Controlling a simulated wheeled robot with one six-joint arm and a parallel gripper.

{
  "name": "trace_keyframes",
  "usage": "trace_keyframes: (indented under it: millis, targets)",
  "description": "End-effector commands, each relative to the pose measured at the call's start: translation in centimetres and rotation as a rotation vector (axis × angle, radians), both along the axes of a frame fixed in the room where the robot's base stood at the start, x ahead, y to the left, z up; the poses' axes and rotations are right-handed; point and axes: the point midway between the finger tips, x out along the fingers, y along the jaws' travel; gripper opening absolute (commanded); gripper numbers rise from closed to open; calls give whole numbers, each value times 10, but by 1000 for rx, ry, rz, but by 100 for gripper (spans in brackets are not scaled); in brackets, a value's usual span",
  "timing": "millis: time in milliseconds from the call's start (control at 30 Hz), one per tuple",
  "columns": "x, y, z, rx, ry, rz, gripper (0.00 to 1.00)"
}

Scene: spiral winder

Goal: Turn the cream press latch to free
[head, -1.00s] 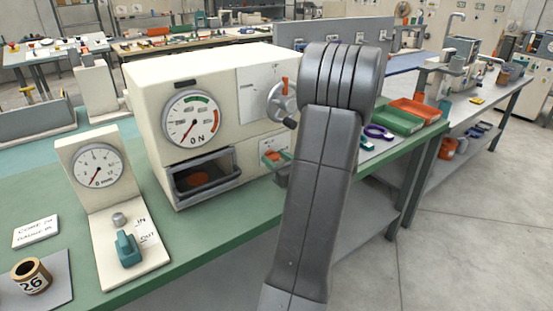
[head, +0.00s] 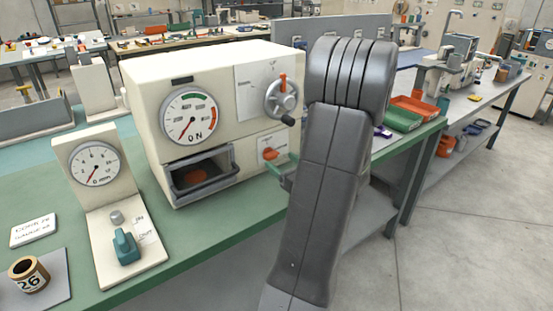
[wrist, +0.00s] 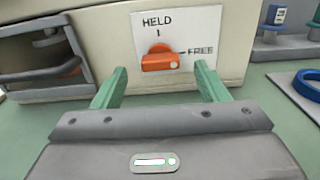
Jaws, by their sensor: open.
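The cream press (head: 215,75) stands on the green bench with its orange latch (head: 270,153) low on the right of its front. In the wrist view the latch (wrist: 160,60) sits on a white plate (wrist: 185,30) marked HELD above and FREE to the right. Its bar lies roughly level, with a pale dot at the right end, on the FREE side. My gripper (wrist: 160,68) is open and empty, its green fingers spread left and right of the latch without touching it. In the head view my arm hides most of the gripper.
A handwheel (head: 281,98) juts out above the latch, and an open drawer (head: 202,175) is to its left. A gauge stand (head: 97,165) is further left. Green and red trays (head: 403,118) lie to the right. Bench space before the press is bare.

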Motion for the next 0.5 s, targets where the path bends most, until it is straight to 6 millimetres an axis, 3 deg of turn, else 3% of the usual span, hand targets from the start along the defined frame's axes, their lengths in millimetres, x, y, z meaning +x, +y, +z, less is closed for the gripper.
trace_keyframes:
  millis: [200,500]
  targets:
    - [-39,-30,0,1,1,-5,67]
    - [-71,-52,0,1,1,-2,67]
